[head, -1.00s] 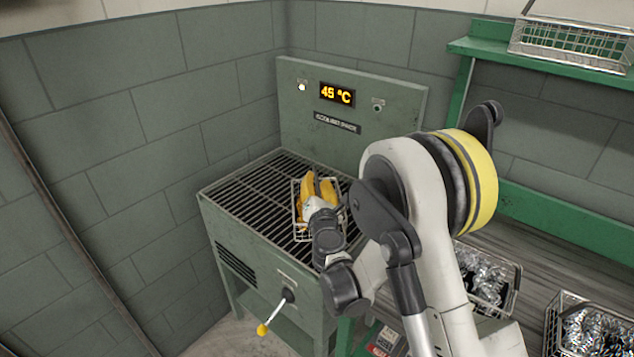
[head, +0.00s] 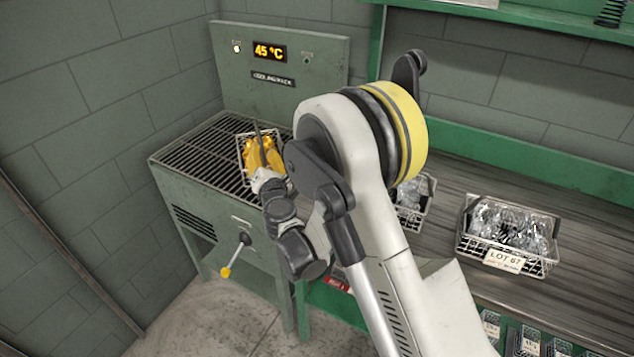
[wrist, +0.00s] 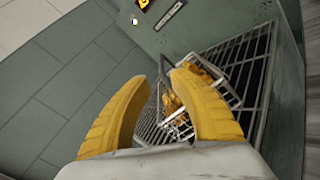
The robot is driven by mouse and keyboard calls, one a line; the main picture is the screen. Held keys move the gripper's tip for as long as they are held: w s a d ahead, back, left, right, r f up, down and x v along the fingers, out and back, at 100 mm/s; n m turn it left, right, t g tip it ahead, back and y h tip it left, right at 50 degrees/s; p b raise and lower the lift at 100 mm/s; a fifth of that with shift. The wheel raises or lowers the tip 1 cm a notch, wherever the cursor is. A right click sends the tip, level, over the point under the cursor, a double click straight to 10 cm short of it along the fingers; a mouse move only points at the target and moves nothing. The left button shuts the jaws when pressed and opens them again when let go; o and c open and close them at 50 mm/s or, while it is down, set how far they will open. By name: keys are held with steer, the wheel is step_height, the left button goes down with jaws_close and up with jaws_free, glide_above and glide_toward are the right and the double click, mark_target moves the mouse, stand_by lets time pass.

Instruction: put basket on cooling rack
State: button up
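The wire basket (head: 242,148) sits on the dark slatted grate of the green cooling rack (head: 190,147), towards its right side. It also shows in the wrist view (wrist: 228,92), with golden contents and a dark upright handle. My gripper (head: 262,142) has yellow fingers and is over the basket, hiding part of it. In the wrist view my gripper (wrist: 162,77) has its fingertips apart, with the handle showing in the gap between them. I see no finger closed on the handle.
The rack's back panel (head: 300,60) stands behind the grate. A lever with a yellow knob (head: 226,271) sticks out in front. A wire basket labelled LOT 67 (head: 505,258) stands on the bench (head: 590,240) at right, with another basket (head: 428,190) partly behind my arm. The grate's left part is clear.

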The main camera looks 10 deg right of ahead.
steer(key=s+d+r+m+g+h, duration=0.25)
steer(key=s+d+r+m, duration=0.25)
steer(key=d+m, duration=0.35)
steer(key=s+d+r+m+g+h, duration=0.25)
steer(key=s+d+r+m, duration=0.35)
steer(key=d, duration=0.4)
steer(key=s+d+f+m+g, duration=0.1)
steer(key=s+d+m+g, duration=0.3)
steer(key=s+m, duration=0.65)
steer(key=s+a+f+m+g+y, duration=0.1)
steer(key=s+f+m, duration=0.1)
steer(key=s, duration=0.6)
steer(key=s+a+f+m+g+y, duration=0.1)
steer(key=s+f+m+y, duration=0.1)
steer(key=s, duration=0.6)
steer(key=shift+s+f+m, duration=0.35)
steer(key=shift+f+m, duration=0.05)
steer(key=shift+m, duration=0.3)
